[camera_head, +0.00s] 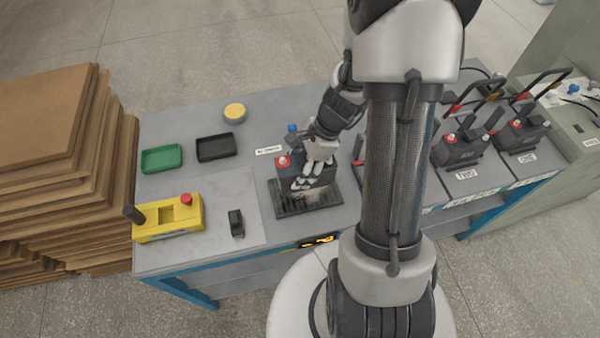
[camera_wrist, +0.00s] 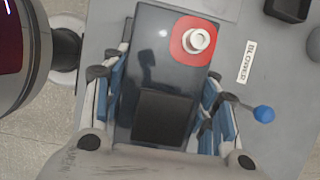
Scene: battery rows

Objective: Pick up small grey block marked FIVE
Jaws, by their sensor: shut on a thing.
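A dark grey block (camera_head: 288,174) with a red-ringed terminal sits at the black slotted tray (camera_head: 291,209) on the grey bench. I cannot tell whether it touches the tray. In the wrist view the block (camera_wrist: 150,65) fills the middle, its terminal towards the upper right and a black square on its top. I cannot read FIVE on any visible face. My gripper (camera_head: 318,158) is over the block and shut on it. In the wrist view my gripper (camera_wrist: 165,95) has its blue-padded fingers along both sides of the block.
Similar blocks labelled TWO (camera_head: 458,152) and ONE (camera_head: 521,137) stand to the right with raised black handles. A green tray (camera_head: 161,159), a black tray (camera_head: 216,148) and a yellow control box (camera_head: 170,218) are on the left. A blue-tipped lever (camera_wrist: 263,113) lies close right of the fingers.

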